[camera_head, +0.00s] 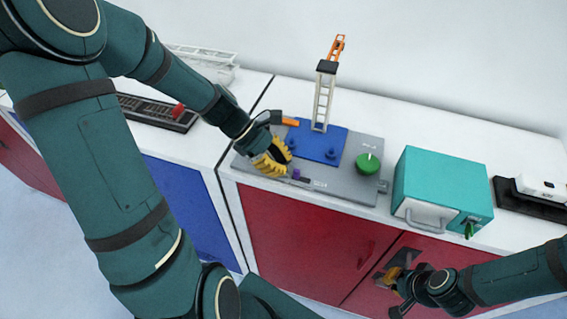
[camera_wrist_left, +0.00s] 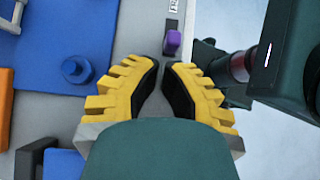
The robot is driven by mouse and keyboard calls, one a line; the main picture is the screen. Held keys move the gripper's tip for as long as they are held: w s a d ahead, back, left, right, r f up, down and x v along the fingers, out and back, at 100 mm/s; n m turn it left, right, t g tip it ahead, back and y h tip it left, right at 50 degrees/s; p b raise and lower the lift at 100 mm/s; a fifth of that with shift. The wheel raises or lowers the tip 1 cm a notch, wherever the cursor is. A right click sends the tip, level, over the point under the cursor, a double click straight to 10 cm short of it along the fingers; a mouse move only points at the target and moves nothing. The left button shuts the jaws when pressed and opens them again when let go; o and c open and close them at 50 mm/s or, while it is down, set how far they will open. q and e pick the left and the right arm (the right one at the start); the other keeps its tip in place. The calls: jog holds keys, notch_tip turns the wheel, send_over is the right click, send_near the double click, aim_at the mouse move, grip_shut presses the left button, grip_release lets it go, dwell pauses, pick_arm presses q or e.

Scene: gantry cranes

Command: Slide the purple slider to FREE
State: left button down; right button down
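The purple slider (camera_head: 296,174) is a small block at the front edge of the grey control panel (camera_head: 350,190). It also shows in the left wrist view (camera_wrist_left: 172,43), in a slot with small white lettering beside it that I cannot read surely. My left gripper (camera_head: 281,160), with yellow ribbed fingers, is over the panel just left of the slider. In the left wrist view its fingertips (camera_wrist_left: 165,65) are a little apart with nothing between them, and the slider lies just beyond them. My right gripper (camera_head: 391,279) hangs low in front of the red cabinet, its fingers unclear.
A blue plate (camera_head: 318,145) with a white and orange crane (camera_head: 324,95) stands behind the slider. A green knob (camera_head: 368,163) is to the right on the panel. A teal box (camera_head: 440,185) with a handle stands further right. A black rack (camera_head: 155,112) is at left.

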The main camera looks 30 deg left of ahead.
aim_at(306, 177)
pick_arm(q)
jog(key=shift+w+d, duration=0.1)
jog(key=shift+d, duration=0.25)
jog(key=shift+d, duration=0.1)
jog(key=shift+w+d, duration=0.2)
jog(key=shift+d, duration=0.5)
jog(key=shift+w+d, duration=0.15)
jog(key=shift+d, duration=0.55)
jog(key=shift+a, duration=0.1)
